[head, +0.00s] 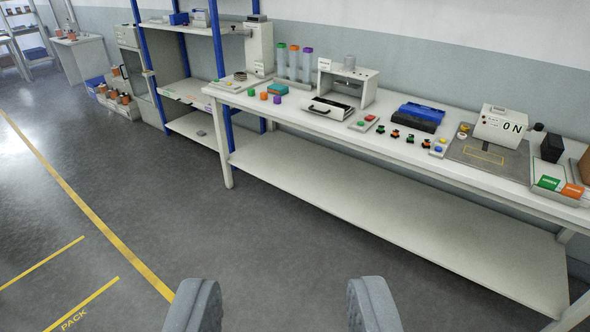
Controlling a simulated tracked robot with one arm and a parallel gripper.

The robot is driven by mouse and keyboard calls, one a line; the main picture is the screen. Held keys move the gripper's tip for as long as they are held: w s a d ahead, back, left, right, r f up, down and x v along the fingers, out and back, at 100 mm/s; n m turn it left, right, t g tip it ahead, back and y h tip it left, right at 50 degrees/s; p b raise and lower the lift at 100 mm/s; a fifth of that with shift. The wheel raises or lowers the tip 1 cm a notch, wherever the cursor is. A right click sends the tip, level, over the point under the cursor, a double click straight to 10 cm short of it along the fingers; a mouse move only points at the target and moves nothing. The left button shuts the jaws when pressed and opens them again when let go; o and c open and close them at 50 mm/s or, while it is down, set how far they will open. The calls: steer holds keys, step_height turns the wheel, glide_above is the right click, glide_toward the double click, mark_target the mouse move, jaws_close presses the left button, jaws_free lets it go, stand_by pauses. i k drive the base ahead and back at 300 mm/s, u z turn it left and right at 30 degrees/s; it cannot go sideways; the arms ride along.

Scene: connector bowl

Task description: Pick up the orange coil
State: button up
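My gripper (283,302) shows at the bottom of the head view, its two grey fingers wide apart with only floor between them. It is open and empty, well short of the workbench. I cannot single out an orange coil for certain. Small orange-brown round pieces (124,98) sit in bins on the floor at the far left, and they are too small to identify. An orange block (264,96) stands on the workbench between a green block (251,91) and a purple block (277,98). Several small dark parts with coloured bits (395,133) lie mid-bench.
The long white workbench (330,187) with a lower shelf runs along the wall. It bears a blue box (418,117), a white machine (502,126) and capped tubes (294,63). A blue-posted rack (190,90) stands left of it. The grey floor with yellow lines is clear.

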mark_target(396, 134)
steer(key=z, duration=0.1)
steer(key=i, duration=2.35)
steer(key=z, duration=0.15)
